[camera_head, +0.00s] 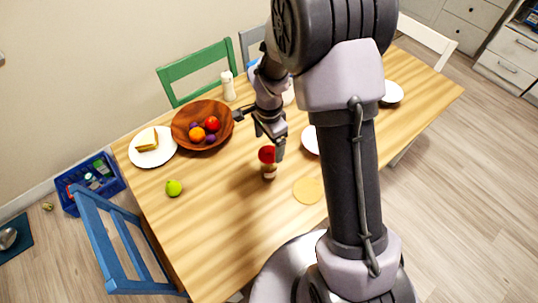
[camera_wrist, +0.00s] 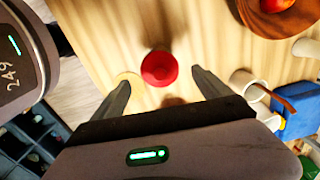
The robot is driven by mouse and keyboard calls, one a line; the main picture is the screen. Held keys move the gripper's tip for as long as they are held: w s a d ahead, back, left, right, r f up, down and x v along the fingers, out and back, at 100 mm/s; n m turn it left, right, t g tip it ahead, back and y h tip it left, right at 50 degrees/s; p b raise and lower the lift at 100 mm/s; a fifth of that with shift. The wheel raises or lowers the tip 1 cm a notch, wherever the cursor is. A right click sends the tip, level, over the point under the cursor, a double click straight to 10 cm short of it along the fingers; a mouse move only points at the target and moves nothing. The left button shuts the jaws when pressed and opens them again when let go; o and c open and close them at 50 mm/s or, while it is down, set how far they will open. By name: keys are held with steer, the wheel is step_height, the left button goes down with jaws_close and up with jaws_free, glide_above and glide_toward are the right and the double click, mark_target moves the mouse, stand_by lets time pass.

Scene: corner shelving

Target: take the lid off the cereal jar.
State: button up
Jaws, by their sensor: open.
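The cereal jar (camera_head: 269,173) stands upright on the wooden table, small and partly hidden under my arm's end. Its red lid (camera_head: 267,154) is on top of it. In the wrist view the round red lid (camera_wrist: 159,68) shows from above, between and a little beyond my two fingers, and covers the jar's body. My gripper (camera_head: 260,134) is above the jar, pointing down, open and empty. I cannot tell the exact height gap between fingertips and lid.
A wooden fruit bowl (camera_head: 183,139) stands left of my gripper, with a plate of cake (camera_head: 135,155) farther left. A green apple (camera_head: 174,188) and a round tan mat (camera_head: 308,190) lie on the table. A white bottle (camera_head: 228,88) stands behind. The front table area is clear.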

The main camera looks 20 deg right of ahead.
mark_target(269, 149)
step_height(269, 149, down, 4)
steer(key=shift+r+b, duration=0.25)
steer(key=shift+b, duration=0.05)
steer(key=shift+r, duration=0.1)
steer(key=shift+c, duration=0.2)
steer(key=c, duration=1.4)
steer(key=shift+r, duration=0.1)
